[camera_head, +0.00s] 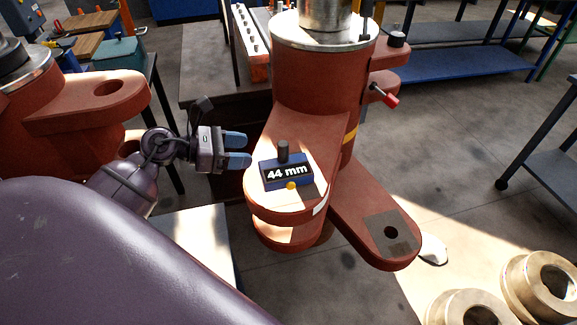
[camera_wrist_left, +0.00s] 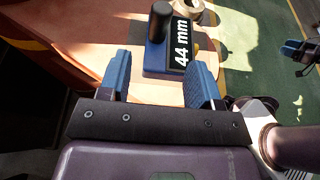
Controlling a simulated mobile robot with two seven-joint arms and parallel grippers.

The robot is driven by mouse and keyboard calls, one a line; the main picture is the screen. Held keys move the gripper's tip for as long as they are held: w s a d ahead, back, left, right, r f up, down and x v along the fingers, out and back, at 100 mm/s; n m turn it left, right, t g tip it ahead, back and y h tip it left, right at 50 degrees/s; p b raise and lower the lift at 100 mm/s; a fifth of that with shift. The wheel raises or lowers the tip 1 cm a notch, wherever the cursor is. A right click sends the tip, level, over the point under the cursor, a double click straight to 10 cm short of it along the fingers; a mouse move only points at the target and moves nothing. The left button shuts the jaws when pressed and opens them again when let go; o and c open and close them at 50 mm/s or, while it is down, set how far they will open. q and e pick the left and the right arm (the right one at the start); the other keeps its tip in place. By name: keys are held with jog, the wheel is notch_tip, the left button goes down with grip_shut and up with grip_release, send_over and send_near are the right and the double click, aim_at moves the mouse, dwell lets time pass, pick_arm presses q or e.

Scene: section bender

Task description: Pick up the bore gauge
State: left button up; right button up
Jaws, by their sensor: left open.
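The bore gauge (camera_head: 287,172) is a dark blue block with a "44 mm" label, a black upright knob and a small yellow button. It rests on the rounded red-brown arm of the bending machine (camera_head: 290,135). My left gripper (camera_head: 237,150) is just left of the gauge in the head view, open and empty. In the left wrist view the bore gauge (camera_wrist_left: 168,50) lies beyond the two blue fingers of my left gripper (camera_wrist_left: 160,80), roughly between them and apart from them. What looks like my right gripper (camera_wrist_left: 297,48) shows small at the right edge.
A second red-brown machine part (camera_head: 90,100) stands at the left. A lower red-brown arm with a hole (camera_head: 385,228) extends to the right below the gauge. Brass-coloured rings (camera_head: 545,285) lie at the lower right. A red-tipped lever (camera_head: 388,98) sticks out behind the gauge.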

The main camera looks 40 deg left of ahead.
aim_at(276, 161)
pick_arm(q)
jog(key=x, duration=0.3)
jog(key=shift+r+x, duration=0.1)
jog(key=shift+x, duration=1.25)
jog(key=shift+r+x, duration=0.15)
jog(key=shift+x, duration=1.25)
jog(key=shift+c, duration=0.3)
jog(key=c, duration=1)
grip_shut()
jog(key=shift+r, duration=0.15)
